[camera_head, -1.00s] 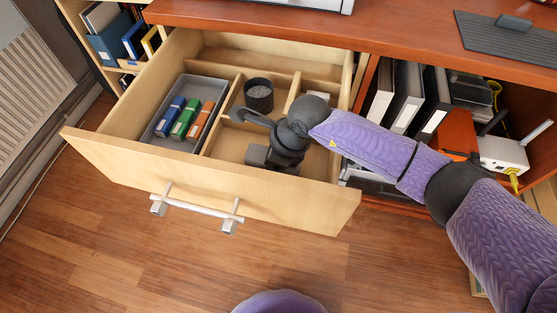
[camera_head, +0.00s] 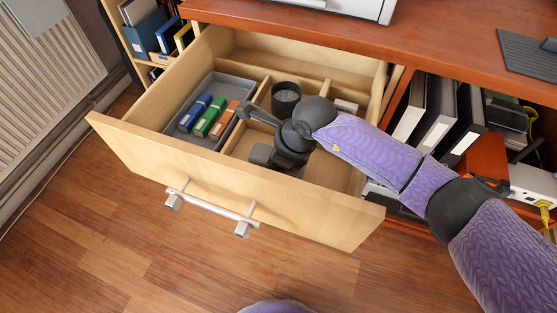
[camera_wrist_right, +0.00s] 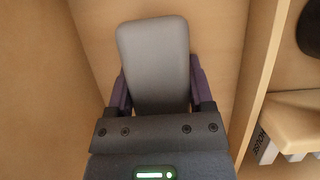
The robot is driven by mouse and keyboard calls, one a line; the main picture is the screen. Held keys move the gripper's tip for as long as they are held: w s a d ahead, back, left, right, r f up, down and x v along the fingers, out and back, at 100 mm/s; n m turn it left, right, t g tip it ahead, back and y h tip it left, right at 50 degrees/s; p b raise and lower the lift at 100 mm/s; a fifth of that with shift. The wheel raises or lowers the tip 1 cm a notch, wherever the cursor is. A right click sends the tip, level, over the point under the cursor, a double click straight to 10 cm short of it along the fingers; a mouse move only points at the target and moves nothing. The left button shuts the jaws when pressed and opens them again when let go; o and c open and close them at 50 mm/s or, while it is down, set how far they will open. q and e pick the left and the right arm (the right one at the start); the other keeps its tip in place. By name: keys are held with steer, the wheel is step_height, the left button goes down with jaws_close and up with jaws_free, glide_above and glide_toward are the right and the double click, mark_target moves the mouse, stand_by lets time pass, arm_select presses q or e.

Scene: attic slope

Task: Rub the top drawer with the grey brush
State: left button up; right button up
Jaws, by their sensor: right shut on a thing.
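The top drawer (camera_head: 235,190) is pulled open, its pale wood front facing me with a silver bar handle (camera_head: 212,208). My right gripper (camera_head: 272,158) reaches down inside it, in the front middle compartment behind the front panel. In the right wrist view, the gripper (camera_wrist_right: 158,95) is shut on the grey brush (camera_wrist_right: 153,60), a rounded grey block between its two fingers. Pale wood lies behind the brush; I cannot tell whether it touches. The brush is hidden in the head view. My left gripper is not in view.
Inside the drawer are a grey tray (camera_head: 176,132) with blue, green and orange items (camera_head: 208,117), a dark cup (camera_head: 286,98) and wooden dividers. The reddish desktop (camera_head: 440,45) overhangs behind. Binders (camera_head: 438,120) and a white router (camera_head: 533,182) stand at right. Floor in front is clear.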

steer(key=shift+w+a+f+b, duration=0.15)
steer(key=shift+a+b, duration=0.1)
steer(key=shift+a, duration=0.2)
steer(key=shift+w+a+f+b, duration=0.1)
steer(key=shift+a+b, duration=0.1)
steer(key=shift+a, duration=0.2)
steer(key=shift+a+r, duration=0.1)
steer(key=shift+r, duration=0.1)
steer(key=shift+s+d+r+p, duration=0.1)
steer(key=shift+s+d+p, duration=0.1)
steer(key=shift+d+p, duration=0.4)
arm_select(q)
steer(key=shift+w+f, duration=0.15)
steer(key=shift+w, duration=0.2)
arm_select(e)
steer(key=shift+d, duration=0.1)
steer(key=shift+s+d+p, duration=0.15)
steer(key=shift+d+p, duration=0.25)
steer(key=shift+d, duration=0.1)
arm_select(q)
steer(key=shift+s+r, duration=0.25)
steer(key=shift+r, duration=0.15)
